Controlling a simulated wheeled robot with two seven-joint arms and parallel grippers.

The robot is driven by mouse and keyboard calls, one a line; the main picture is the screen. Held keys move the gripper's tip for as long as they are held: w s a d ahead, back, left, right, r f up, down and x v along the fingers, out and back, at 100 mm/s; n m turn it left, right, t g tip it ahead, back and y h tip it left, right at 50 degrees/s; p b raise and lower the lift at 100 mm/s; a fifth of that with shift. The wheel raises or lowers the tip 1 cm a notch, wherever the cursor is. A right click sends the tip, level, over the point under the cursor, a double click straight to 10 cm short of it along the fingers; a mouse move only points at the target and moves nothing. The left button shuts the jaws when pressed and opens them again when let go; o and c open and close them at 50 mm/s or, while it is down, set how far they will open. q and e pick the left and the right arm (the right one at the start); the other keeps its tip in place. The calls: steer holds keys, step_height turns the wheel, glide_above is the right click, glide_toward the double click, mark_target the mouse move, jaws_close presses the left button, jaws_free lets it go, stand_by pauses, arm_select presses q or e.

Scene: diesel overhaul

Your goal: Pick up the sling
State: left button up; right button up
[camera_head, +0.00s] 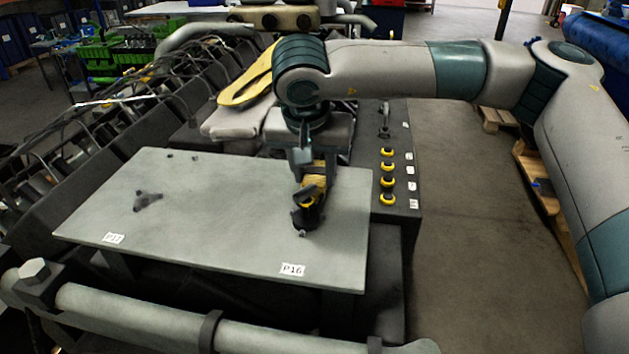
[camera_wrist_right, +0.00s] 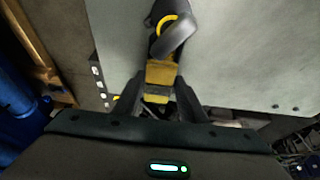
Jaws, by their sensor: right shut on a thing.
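The sling, a yellow strap with a dark hook end, shows in the head view (camera_head: 311,190) over the right part of the grey plate. In the right wrist view its yellow strap (camera_wrist_right: 161,72) lies between my fingers, with the dark hook (camera_wrist_right: 174,37) beyond them. My right gripper (camera_head: 304,168) is shut on the sling's strap, just above the plate; it also shows in the right wrist view (camera_wrist_right: 160,88). I cannot tell whether the hook touches the plate. My left gripper does not show in either view.
The grey plate (camera_head: 220,210) carries labels P17 and P16 and a small dark three-armed part (camera_head: 147,201). Several yellow-ringed items (camera_head: 387,182) stand on a dark surface to the right. A thick pipe (camera_head: 180,318) crosses the front.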

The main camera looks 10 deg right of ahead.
mark_target(317, 178)
steer(key=shift+r, duration=0.15)
